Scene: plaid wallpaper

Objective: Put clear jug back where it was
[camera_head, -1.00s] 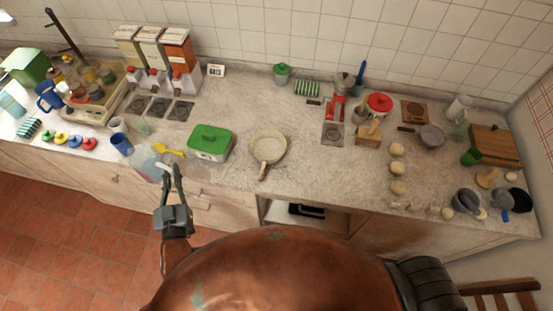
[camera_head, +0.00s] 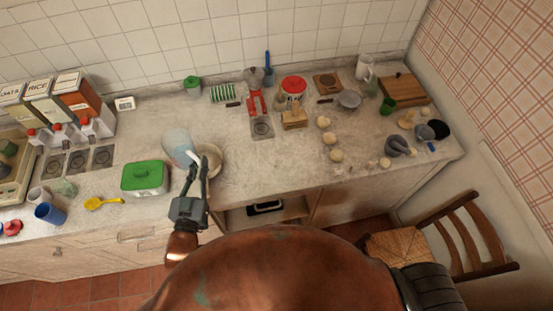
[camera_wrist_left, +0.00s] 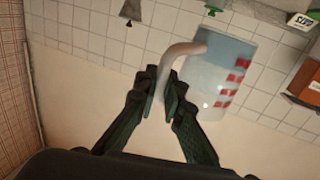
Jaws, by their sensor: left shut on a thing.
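The clear jug (camera_head: 177,146) is a see-through, bluish vessel with a pale handle. My left gripper (camera_head: 204,162) is shut on its handle, and the jug appears held over the counter, between the green-lidded box and the pan. In the left wrist view, the jug (camera_wrist_left: 228,75) looks tilted, with red marks showing on or through its wall. The gripper fingers (camera_wrist_left: 168,92) close around its curved handle there. How high the jug is above the counter I cannot tell. My right gripper is not in view.
A pale pan (camera_head: 232,163) is partly hidden behind my left gripper. The green-lidded box (camera_head: 145,178) stands left of the jug, with a yellow utensil (camera_head: 104,203) and blue cup (camera_head: 49,213) farther left. Bare counter (camera_head: 285,170) lies right of the pan. A chair (camera_head: 440,240) stands at right.

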